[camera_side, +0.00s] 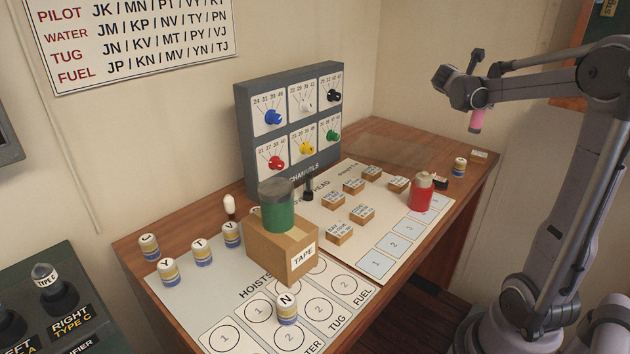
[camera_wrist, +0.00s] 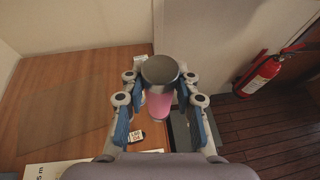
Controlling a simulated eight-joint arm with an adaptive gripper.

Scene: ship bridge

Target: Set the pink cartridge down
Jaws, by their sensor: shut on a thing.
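The pink cartridge (camera_side: 476,123) hangs upright from my gripper (camera_side: 475,107), well above the right end of the wooden desk in the side view. In the wrist view its pink body (camera_wrist: 158,106) and grey round end sit between the two blue-padded fingers of my gripper (camera_wrist: 160,92), which is shut on it. The cartridge touches nothing below; its lower end is partly hidden in the wrist view.
The desk (camera_side: 410,138) has bare wood at its back right. A red cartridge (camera_side: 421,194), small labelled blocks, a striped piece (camera_side: 460,167) and a white label (camera_side: 479,154) stand nearby. A green cartridge (camera_side: 279,215) sits on the TAPE box (camera_side: 287,258). A channel panel (camera_side: 290,125) rises behind.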

